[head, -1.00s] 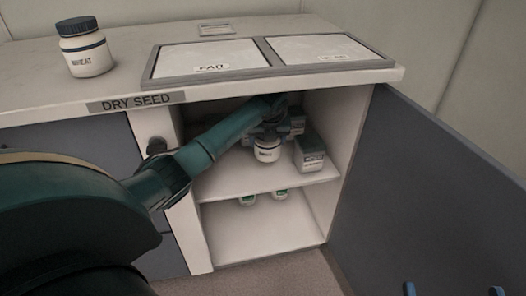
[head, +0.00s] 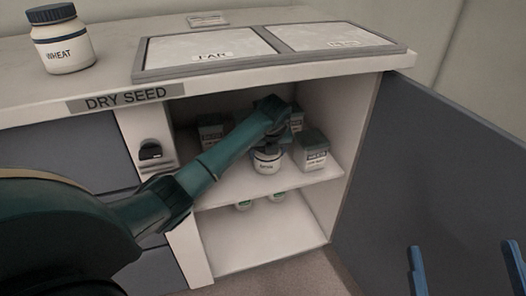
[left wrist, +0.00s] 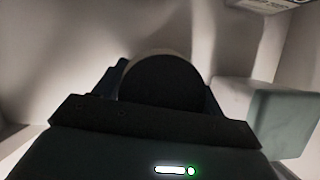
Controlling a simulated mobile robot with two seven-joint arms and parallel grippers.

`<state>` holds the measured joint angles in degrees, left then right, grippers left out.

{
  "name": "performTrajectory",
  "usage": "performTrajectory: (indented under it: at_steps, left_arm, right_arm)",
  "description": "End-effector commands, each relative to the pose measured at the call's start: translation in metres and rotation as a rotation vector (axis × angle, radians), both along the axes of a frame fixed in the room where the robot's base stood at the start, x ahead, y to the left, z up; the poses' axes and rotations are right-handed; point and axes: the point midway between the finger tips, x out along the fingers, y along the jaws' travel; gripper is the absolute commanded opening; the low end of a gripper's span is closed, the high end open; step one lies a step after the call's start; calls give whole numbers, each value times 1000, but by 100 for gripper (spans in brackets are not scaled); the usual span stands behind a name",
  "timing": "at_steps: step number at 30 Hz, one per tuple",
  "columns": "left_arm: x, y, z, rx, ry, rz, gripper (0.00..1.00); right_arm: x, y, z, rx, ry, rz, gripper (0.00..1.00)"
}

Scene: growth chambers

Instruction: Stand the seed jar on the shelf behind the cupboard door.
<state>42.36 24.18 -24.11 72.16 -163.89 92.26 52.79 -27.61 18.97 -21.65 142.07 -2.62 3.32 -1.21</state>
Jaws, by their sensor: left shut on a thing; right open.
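A white seed jar (head: 267,162) with a dark band and a label too small to read is inside the open cupboard, at the upper shelf (head: 245,186). My left gripper (head: 268,146) is shut on it from above. Its dark round lid (left wrist: 160,82) shows between the fingers in the left wrist view. I cannot tell whether its base touches the shelf. The cupboard door (head: 435,175) stands wide open on the right. My right gripper (head: 465,268) is open and empty in front of the door, with only its blue fingers showing.
A grey-green box (head: 312,152) stands right of the jar and another box (head: 211,130) stands at the left. Small green-marked jars (head: 277,196) are on the level below. A WHEAT jar (head: 62,42) stands on the counter (head: 115,72). The shelf's front left is clear.

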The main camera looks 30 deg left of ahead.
Motion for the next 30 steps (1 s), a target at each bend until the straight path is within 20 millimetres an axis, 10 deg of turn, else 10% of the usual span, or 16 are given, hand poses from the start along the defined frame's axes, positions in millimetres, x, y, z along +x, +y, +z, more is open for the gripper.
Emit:
performTrajectory:
  at_steps: [10,11,18,30]
  left_arm:
    - [0,0,-3,1,-1,0,43]
    - [0,0,-3,0,0,-1,71]
    - [0,0,-3,0,0,-1,91]
    - [0,3,5,0,0,0,92]
  right_arm:
    - [0,0,-1,-2,-2,-2,95]
    - [0,0,0,-1,-4,-2,95]
    - [0,0,0,-1,-7,-2,95]
    - [1,0,5,0,-3,-1,95]
